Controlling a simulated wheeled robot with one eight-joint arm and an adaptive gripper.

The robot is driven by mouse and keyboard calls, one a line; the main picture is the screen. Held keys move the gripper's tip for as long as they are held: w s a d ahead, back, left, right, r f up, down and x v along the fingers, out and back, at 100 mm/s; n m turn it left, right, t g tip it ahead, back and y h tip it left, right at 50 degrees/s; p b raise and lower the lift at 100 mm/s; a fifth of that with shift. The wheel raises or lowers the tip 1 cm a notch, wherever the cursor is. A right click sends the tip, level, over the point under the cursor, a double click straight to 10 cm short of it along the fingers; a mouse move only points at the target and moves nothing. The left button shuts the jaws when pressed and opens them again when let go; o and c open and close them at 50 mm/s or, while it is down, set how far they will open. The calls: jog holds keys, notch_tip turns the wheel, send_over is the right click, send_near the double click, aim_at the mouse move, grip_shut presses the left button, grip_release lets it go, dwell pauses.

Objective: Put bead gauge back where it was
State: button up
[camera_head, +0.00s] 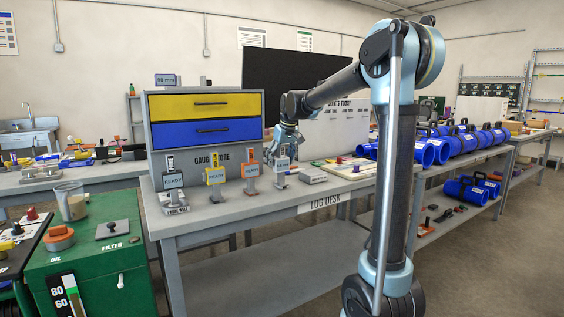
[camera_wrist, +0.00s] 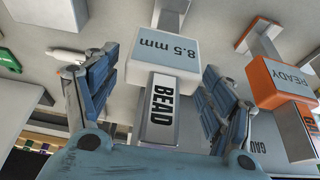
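The bead gauge (camera_wrist: 165,62) shows in the wrist view with a pale display reading 8.5 mm and a base labelled BEAD. It is between the two blue fingers of my gripper (camera_wrist: 160,85). The fingers are spread, one on each side, with narrow gaps to the gauge. In the head view my gripper (camera_head: 286,138) is over the desk, just right of the orange gauge. The gauge's lower part (camera_head: 280,178) shows under it, at the desk top. Whether the base rests on the desk is hard to tell.
The orange READY gauge (camera_head: 250,169) stands close left of my gripper. Yellow (camera_head: 215,177) and grey (camera_head: 172,180) gauges stand farther left. A small grey block (camera_head: 313,176) lies just right. A yellow and blue drawer cabinet (camera_head: 205,118) stands behind. The front of the log desk (camera_head: 250,205) is clear.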

aim_at(283, 146)
jog(key=v, duration=1.1)
jog(key=shift+s+d+r, duration=0.1)
jog(key=shift+r, duration=0.25)
jog(key=shift+s+d+r, duration=0.15)
jog(key=s+d+f+m+h, duration=0.1)
jog(key=s+d+f+m, duration=0.1)
jog(key=s+d+f, duration=0.6)
jog(key=s+d+f+m, duration=0.1)
jog(key=s+d+f, duration=0.4)
jog(key=s, duration=0.5)
jog(key=s+d+f+m, duration=0.1)
jog(key=s+d+f, duration=0.2)
jog(key=s+f, duration=0.3)
jog(key=s+d+f+m+g+h, duration=0.1)
jog(key=s+d+f, duration=0.2)
jog(key=s+f, duration=0.4)
jog(key=s+d+f+m, duration=0.1)
jog(key=s+d+f, duration=0.3)
jog(key=s+f, duration=0.3)
jog(key=shift+m, duration=0.3)
jog(key=shift+f, duration=0.1)
